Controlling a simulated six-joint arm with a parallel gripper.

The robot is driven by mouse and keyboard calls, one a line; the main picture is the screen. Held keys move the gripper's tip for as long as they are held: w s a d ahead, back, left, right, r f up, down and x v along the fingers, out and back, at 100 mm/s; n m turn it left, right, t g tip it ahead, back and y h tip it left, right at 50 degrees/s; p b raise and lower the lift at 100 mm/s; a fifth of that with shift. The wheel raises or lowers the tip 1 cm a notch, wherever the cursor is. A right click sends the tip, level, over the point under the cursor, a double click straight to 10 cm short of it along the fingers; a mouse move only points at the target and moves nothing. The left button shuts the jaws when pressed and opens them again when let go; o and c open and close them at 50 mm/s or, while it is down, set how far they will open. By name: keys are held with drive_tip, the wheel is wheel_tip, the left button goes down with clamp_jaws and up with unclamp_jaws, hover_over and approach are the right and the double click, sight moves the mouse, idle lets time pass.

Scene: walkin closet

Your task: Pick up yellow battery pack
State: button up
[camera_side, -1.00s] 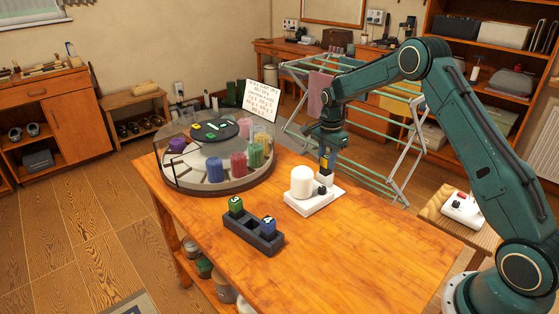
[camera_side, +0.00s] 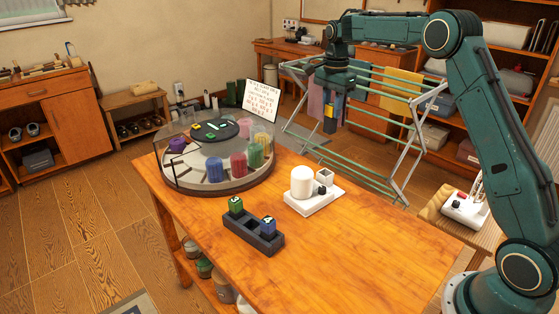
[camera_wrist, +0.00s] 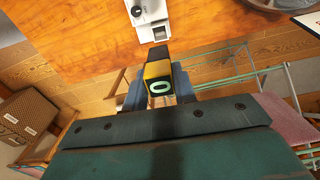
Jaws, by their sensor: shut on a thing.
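The yellow battery pack (camera_wrist: 158,72) shows in the wrist view with a pale ring mark on its end face and a dark far part. My gripper (camera_wrist: 158,92) is shut on it, with a blue-grey finger on each side. In the side view my gripper (camera_side: 331,98) hangs in the air above the far side of the table, and the pack (camera_side: 330,112) is below it. The pack is clear of the white device (camera_side: 312,202) on the table, which has a white cylinder and a small grey socket.
A dark holder (camera_side: 252,236) with a green and a blue pack stands at the table's front. A round glass-walled carousel (camera_side: 215,180) with coloured cylinders is at the left. A drying rack (camera_side: 370,130) stands behind my gripper. The table's (camera_side: 330,260) front right is clear.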

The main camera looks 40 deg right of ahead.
drive_tip(key=shift+r, duration=0.35)
drive_tip(key=shift+a, duration=0.1)
idle(0.3)
drive_tip(key=a+f, duration=0.3)
drive_tip(key=a, duration=0.7)
drive_tip(key=a+f+n, duration=0.1)
drive_tip(key=a+f, duration=0.3)
drive_tip(key=a, duration=0.6)
drive_tip(key=a+f+n, duration=0.1)
drive_tip(key=a+f, duration=0.2)
drive_tip(key=a, duration=0.7)
drive_tip(key=shift+s+a+f, duration=0.15)
drive_tip(key=shift+s+a, duration=0.05)
drive_tip(key=shift+s, duration=0.1)
drive_tip(key=shift+f, duration=0.15)
drive_tip(key=shift+f, duration=1.85)
drive_tip(key=shift+f, duration=2.15)
